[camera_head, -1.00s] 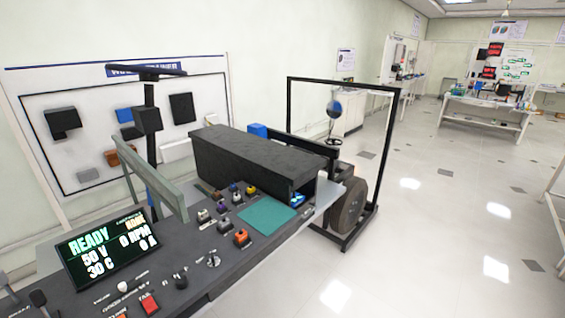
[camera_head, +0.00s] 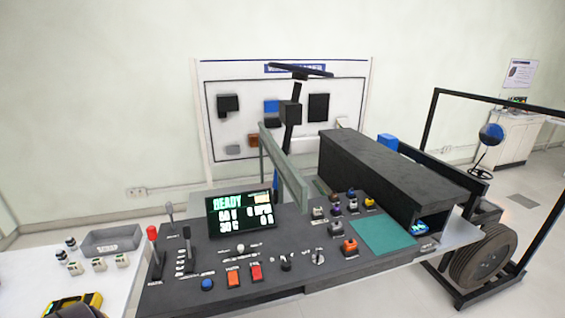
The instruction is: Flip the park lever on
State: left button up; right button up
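Several levers stand at the left end of the dark console (camera_head: 330,277). One is an upright lever with a red knob (camera_head: 152,234). Behind it is a lever with a grey knob (camera_head: 169,210), and to its right a lever with a black knob (camera_head: 187,233) beside a column of small marks. The labels near them are too small to read, so I cannot tell which one is the park lever. The display (camera_head: 241,214) reads READY. Neither of my grippers is in view.
Blue (camera_head: 207,284), orange (camera_head: 233,278) and red (camera_head: 256,272) buttons line the console's front. A white table (camera_head: 100,272) with a grey tray (camera_head: 111,240) and a yellow meter (camera_head: 75,306) adjoins on the left. A black frame and wheel (camera_head: 483,254) stand at right.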

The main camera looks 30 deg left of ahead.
aim_at(151, 231)
jog(key=j+u, duration=0.15)
jog(key=u, duration=1.95)
jog(key=k+j, duration=0.05)
